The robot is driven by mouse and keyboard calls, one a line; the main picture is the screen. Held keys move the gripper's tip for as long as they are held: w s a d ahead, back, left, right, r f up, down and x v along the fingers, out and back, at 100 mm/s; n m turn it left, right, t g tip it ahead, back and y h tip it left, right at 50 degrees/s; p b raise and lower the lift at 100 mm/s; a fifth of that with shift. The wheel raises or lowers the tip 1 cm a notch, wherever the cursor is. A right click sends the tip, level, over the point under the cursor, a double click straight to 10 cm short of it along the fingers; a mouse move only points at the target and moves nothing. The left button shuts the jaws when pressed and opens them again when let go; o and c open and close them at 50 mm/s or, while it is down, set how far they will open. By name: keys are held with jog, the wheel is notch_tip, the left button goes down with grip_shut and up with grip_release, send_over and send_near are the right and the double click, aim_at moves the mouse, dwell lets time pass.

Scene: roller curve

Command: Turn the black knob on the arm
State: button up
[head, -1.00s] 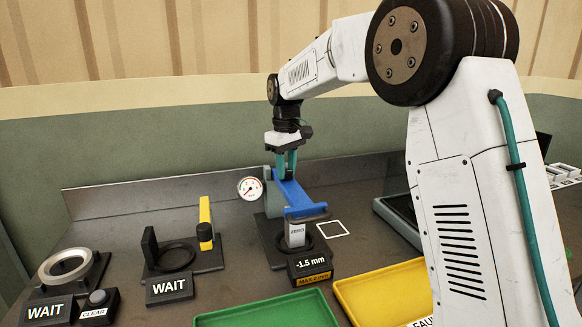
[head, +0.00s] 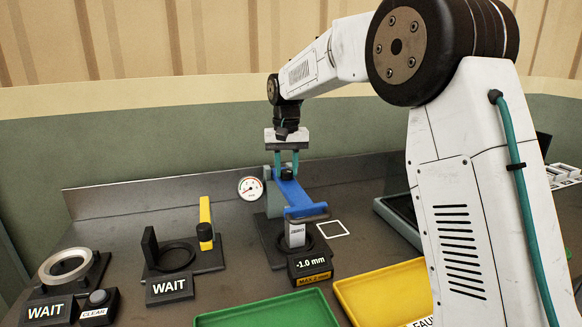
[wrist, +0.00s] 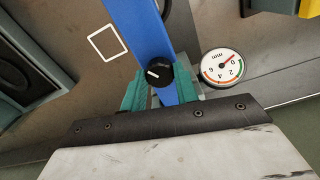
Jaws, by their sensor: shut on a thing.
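The blue arm (head: 293,193) belongs to the middle station and shows as a blue bar in the wrist view (wrist: 146,38). The black knob (head: 287,174) sits on the arm's far end; in the wrist view it is round with a white pointer line (wrist: 158,72). My gripper (head: 286,168) is over the knob, its teal fingers on either side and shut on it. The wrist view shows the fingers (wrist: 160,88) flanking the knob. The display (head: 310,266) reads -1.0 mm, above a "MAX 2 mm" label.
A round dial gauge (head: 250,189) stands left of the arm. To the left are a station with a yellow arm (head: 205,222), a WAIT sign (head: 169,288) and a grey ring (head: 67,266). Green (head: 268,312) and yellow (head: 385,291) trays lie in front. A white square outline (head: 333,229) marks the table.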

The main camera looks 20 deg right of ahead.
aim_at(286, 171)
jog(key=m, duration=0.4)
jog(key=shift+r, duration=0.1)
jog(key=shift+m, duration=2.2)
jog(key=o, duration=1)
notch_tip(286, 171, up, 8)
jog(key=shift+f, duration=0.15)
